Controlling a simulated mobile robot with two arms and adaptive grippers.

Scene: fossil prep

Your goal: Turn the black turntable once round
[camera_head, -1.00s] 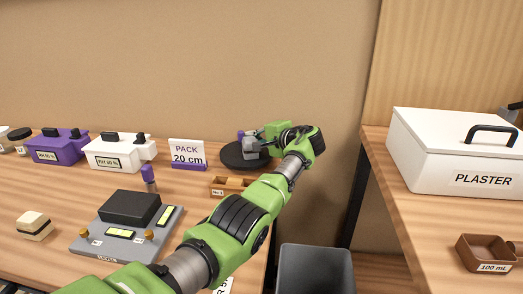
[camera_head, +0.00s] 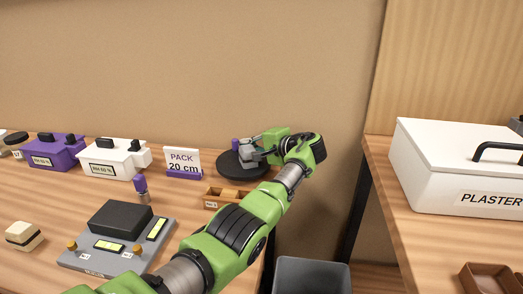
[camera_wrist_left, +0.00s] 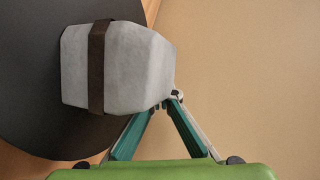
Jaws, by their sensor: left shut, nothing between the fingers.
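The black turntable (camera_head: 228,166) is a round disc near the back right of the wooden table. It also fills the left of the left wrist view (camera_wrist_left: 30,60). A pale grey block with a dark strap (camera_wrist_left: 140,65) sits on it, and in the head view the block is mostly hidden by my gripper. My left gripper (camera_head: 252,150) is at the turntable's right side. In the left wrist view its fingers (camera_wrist_left: 172,100) meet at the tips, next to the block's lower right corner, with nothing between them. I cannot tell whether they touch the block. My right gripper is out of view.
A "PACK 20 cm" sign (camera_head: 183,160) stands left of the turntable and a small wooden tray (camera_head: 224,198) in front. White (camera_head: 118,157) and purple boxes (camera_head: 55,152) and a grey device (camera_head: 118,238) stand further left. A grey bin (camera_head: 312,275) is below the table edge; a plaster box (camera_head: 450,180) stands right.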

